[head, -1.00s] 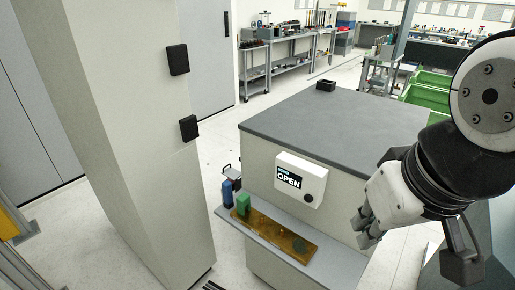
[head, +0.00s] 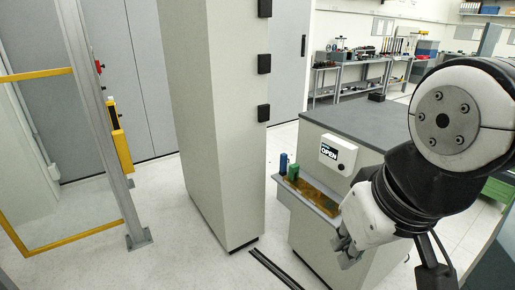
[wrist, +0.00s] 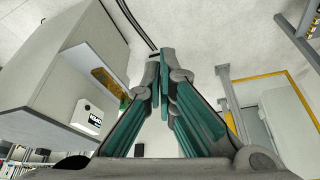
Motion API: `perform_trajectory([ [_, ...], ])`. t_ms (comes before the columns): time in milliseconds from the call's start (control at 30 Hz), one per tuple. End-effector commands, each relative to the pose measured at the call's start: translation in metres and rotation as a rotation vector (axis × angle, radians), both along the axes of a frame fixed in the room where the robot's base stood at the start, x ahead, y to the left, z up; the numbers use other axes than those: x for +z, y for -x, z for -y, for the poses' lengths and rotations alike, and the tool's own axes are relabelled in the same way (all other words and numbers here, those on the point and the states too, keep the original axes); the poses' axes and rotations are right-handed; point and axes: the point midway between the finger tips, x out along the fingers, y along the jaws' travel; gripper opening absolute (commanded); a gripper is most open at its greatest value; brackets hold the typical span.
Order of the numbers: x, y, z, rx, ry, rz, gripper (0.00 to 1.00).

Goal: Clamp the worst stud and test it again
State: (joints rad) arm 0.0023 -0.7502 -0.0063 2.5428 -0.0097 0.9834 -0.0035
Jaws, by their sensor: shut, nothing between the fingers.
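A beige cabinet with a dark top carries a small white control box (head: 337,154) whose screen reads OPEN. It also shows in the wrist view (wrist: 92,119). A blue block (head: 283,163) and a green block (head: 293,173) stand at the left end of the cabinet's front shelf, by an amber plate (head: 318,194). I cannot tell a stud among them. My gripper (wrist: 160,82) is shut and empty, its fingertips together over the floor in the wrist view. In the head view my gripper (head: 343,250) hangs in front of the cabinet, right of the shelf.
A tall beige column (head: 213,120) with black blocks on its edge stands left of the cabinet. A yellow-framed glass panel (head: 65,150) stands at far left. Dark rails (head: 274,270) lie on the floor. Workbenches (head: 352,78) line the back. The floor between panel and column is clear.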

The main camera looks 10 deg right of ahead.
Motion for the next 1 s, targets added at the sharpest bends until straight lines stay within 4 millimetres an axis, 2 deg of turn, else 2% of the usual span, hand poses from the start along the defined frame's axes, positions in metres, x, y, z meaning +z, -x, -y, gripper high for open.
perform_trajectory([
  [200,-0.002,-0.006,0.000,0.005,-0.005,0.007,0.00],
  [267,-0.006,-0.017,-0.001,0.013,-0.012,0.018,0.00],
  [333,-0.013,-0.039,-0.002,0.030,-0.028,0.045,0.00],
  [467,-0.036,-0.106,0.000,0.062,-0.057,0.133,0.00],
  [500,-0.044,-0.130,0.002,0.069,-0.059,0.167,0.00],
  [667,-0.081,-0.223,0.023,0.070,-0.024,0.306,0.00],
  [800,-0.120,-0.297,0.056,0.050,0.079,0.419,0.00],
  [867,-0.138,-0.325,0.074,0.037,0.146,0.462,0.00],
  [1000,-0.182,-0.383,0.122,0.014,0.356,0.546,0.00],
])
